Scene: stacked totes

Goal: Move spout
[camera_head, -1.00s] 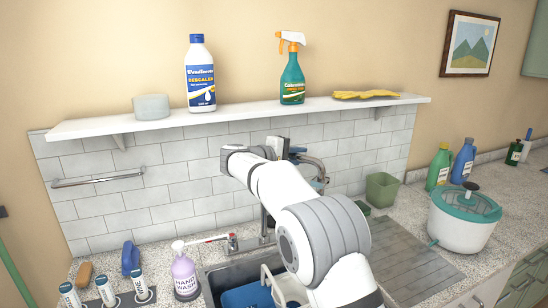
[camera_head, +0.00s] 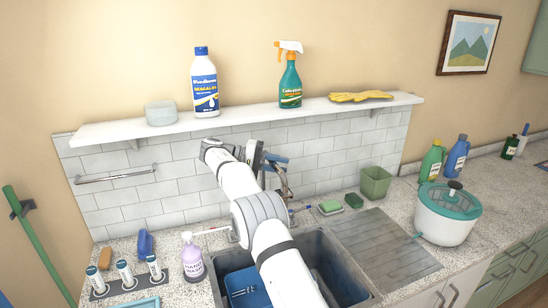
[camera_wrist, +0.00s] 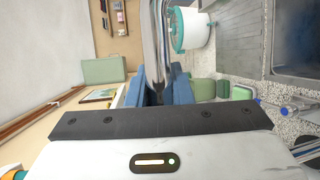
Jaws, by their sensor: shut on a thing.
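The chrome spout is a long shiny tube (camera_wrist: 157,45) in the wrist view, running down between the blue fingers. My gripper (camera_wrist: 158,92) is shut on the spout, with a finger on each side of it. In the head view, my gripper (camera_head: 276,160) is at the far end of my raised arm, in front of the tiled wall and above the sink. The spout (camera_head: 285,185) shows there only in part, beside my arm. My arm hides most of the tap's base. A red-marked handle (camera_head: 216,230) and a blue-marked handle (camera_head: 300,209) stick out to either side.
The sink (camera_head: 328,262) holds a blue container (camera_head: 245,288). A shelf (camera_head: 250,117) with bottles runs above the gripper. A soap bottle (camera_head: 192,258) stands left of the sink. A green cup (camera_head: 375,182) and a salad spinner (camera_head: 447,213) stand on the right.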

